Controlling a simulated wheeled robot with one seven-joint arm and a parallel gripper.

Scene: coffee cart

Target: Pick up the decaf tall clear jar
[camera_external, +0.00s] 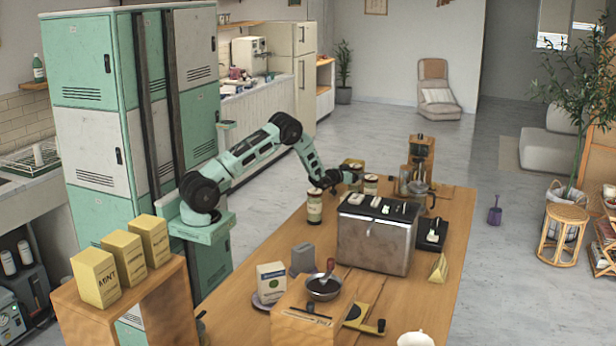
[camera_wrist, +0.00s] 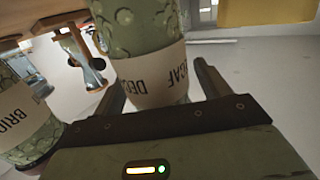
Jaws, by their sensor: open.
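The decaf tall clear jar (camera_wrist: 145,35) has a cream label reading DECAF and greenish contents. It fills the centre of the wrist view, between the two fingers of my gripper (camera_wrist: 160,82). The fingers are open, one on each side; I cannot tell whether either touches the jar. In the external view my gripper (camera_external: 350,177) is at the far left part of the wooden table, beside a labelled jar (camera_external: 371,185) that appears to be the decaf one.
A similar jar marked BRID (camera_wrist: 22,120) stands close at the left in the wrist view. Another jar (camera_external: 315,207) stands nearer on the table (camera_external: 440,265). A metal box with a dark top (camera_external: 375,240) and a coffee brewer (camera_external: 412,180) are to the right.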

